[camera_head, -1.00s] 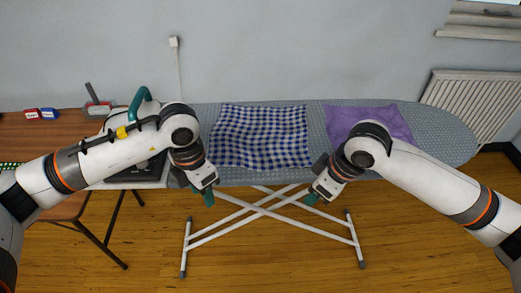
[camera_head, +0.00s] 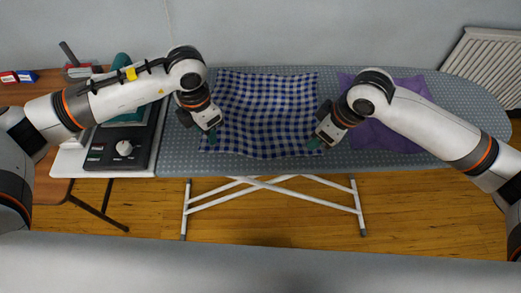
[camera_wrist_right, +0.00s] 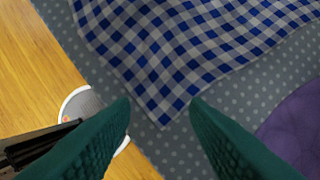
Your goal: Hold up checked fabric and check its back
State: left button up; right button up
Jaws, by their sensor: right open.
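The blue-and-white checked fabric (camera_head: 264,108) lies spread out on the grey dotted ironing board (camera_head: 230,168), slightly rumpled. My left gripper (camera_head: 211,137) is at its near left corner; its fingers are too small to tell if they are apart. My right gripper (camera_head: 315,143) is at the near right corner. In the right wrist view the green fingers of this gripper (camera_wrist_right: 160,105) are apart, with the corner of the checked fabric (camera_wrist_right: 165,65) showing between them and nothing gripped. The underside of the fabric is hidden.
A purple cloth (camera_head: 382,137) lies on the board to the right, partly behind my right arm. A black-and-white machine with a dial (camera_head: 124,148) stands at the left. A wooden table (camera_head: 50,92) holds small red and blue boxes. A radiator (camera_head: 487,68) is at the right wall.

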aim_at(315, 151)
pick_arm(q)
jog(key=f, duration=0.2)
jog(key=shift+w+f, duration=0.25)
jog(key=shift+f, duration=0.15)
pick_arm(e)
jog(key=x, duration=0.2)
jog(key=shift+w+d+f, duration=0.1)
jog(key=shift+d+f, duration=0.15)
jog(key=shift+f, duration=0.2)
pick_arm(q)
jog(key=shift+f, duration=0.35)
pick_arm(e)
jog(key=shift+f, duration=0.35)
pick_arm(q)
jog(key=shift+s+f, duration=0.1)
jog(key=shift+f, duration=0.1)
pick_arm(e)
jog(key=shift+f, duration=0.2)
pick_arm(q)
jog(key=shift+f, duration=0.2)
pick_arm(e)
jog(key=shift+f, duration=0.2)
pick_arm(q)
jog(key=shift+c, duration=0.4)
pick_arm(e)
jog(key=shift+c, duration=0.4)
pick_arm(q)
grip_shut()
pick_arm(e)
grip_shut()
